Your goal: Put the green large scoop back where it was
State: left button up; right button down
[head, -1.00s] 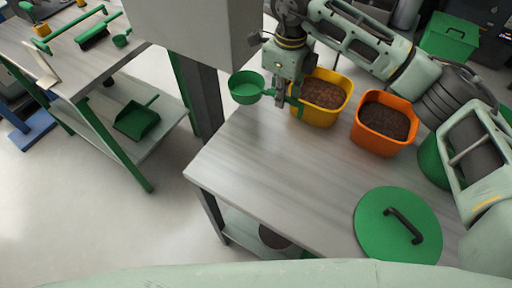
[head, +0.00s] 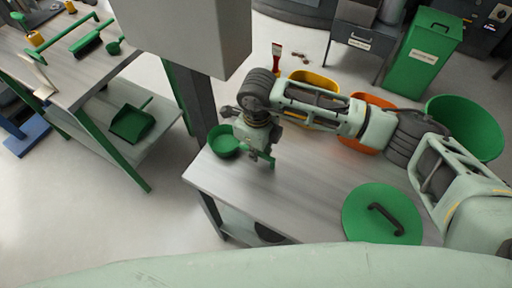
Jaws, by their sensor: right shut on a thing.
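The green large scoop (head: 223,141) is a round green cup with a short handle. My right gripper (head: 257,153) is shut on its handle and holds it at the left end of the grey table (head: 315,194). The cup lies to the left of the gripper, near the table's left edge. I cannot tell whether it touches the tabletop. My right arm reaches across from the right and partly hides a yellow container (head: 317,78) and an orange container (head: 373,100). My left gripper is not in view.
A green round lid (head: 372,213) lies on the table's right part. A green bucket (head: 465,124) stands behind it. The other table (head: 66,75) at left holds a brush (head: 88,43) and a smaller green scoop (head: 113,46), with a dustpan (head: 131,122) below. A grey box and post stand between.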

jog(key=shift+f, duration=0.2)
jog(key=c, duration=1.8)
grip_release()
jog(key=shift+r, duration=0.1)
jog(key=shift+r, duration=0.1)
jog(key=shift+r, duration=0.2)
notch_tip(320, 180, up, 12)
jog(key=b, duration=0.3)
jog(key=shift+f+b, duration=0.15)
jog(key=shift+b, duration=0.25)
